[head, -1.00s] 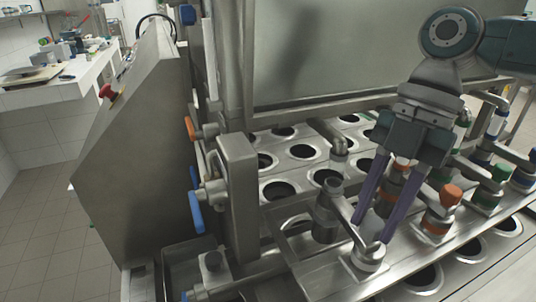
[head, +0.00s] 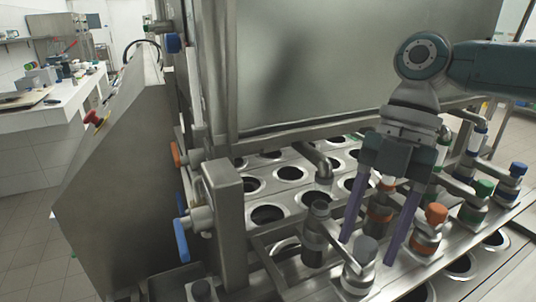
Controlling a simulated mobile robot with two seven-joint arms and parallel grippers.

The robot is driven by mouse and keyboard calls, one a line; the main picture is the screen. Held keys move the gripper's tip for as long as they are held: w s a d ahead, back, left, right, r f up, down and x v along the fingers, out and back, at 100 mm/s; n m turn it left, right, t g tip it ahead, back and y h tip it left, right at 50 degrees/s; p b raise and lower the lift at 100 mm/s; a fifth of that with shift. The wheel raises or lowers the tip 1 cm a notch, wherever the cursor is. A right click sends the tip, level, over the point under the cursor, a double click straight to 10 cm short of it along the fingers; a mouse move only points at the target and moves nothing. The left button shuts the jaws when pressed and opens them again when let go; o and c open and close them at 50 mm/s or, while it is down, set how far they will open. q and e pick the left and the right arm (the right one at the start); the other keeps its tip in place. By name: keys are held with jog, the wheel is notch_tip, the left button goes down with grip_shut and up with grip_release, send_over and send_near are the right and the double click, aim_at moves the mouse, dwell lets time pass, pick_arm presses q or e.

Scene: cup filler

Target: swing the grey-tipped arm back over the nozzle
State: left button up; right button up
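The grey-tipped arm (head: 340,240) is a metal link running from an upright metal post (head: 315,232) down toward the front right. Its dark grey cap (head: 365,247) sits at a round metal fitting (head: 357,279) on the front deck. My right gripper (head: 366,253) comes from above right, with two long purple fingers spread apart. The fingertips are on either side of the grey cap, close to it. I cannot tell whether they touch it. Which part is the nozzle is not clear. My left gripper is not in view.
Orange (head: 436,214), green (head: 485,187) and blue (head: 518,169) capped fittings stand in a row to the right. Rows of round holes (head: 268,214) lie behind. A metal post (head: 227,220) with a blue lever (head: 182,240) stands left. A large panel (head: 360,60) rises at the back.

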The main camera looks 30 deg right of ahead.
jog(key=shift+o, duration=0.4)
jog(key=shift+w+d+r, duration=0.1)
jog(key=shift+d+r, duration=0.1)
jog(key=shift+r, duration=0.25)
jog(key=s+b+v, duration=0.1)
jog(key=v, duration=0.5)
jog(key=shift+w+r+b, duration=0.25)
jog(key=shift+w+b, duration=0.1)
jog(key=shift+w, duration=0.15)
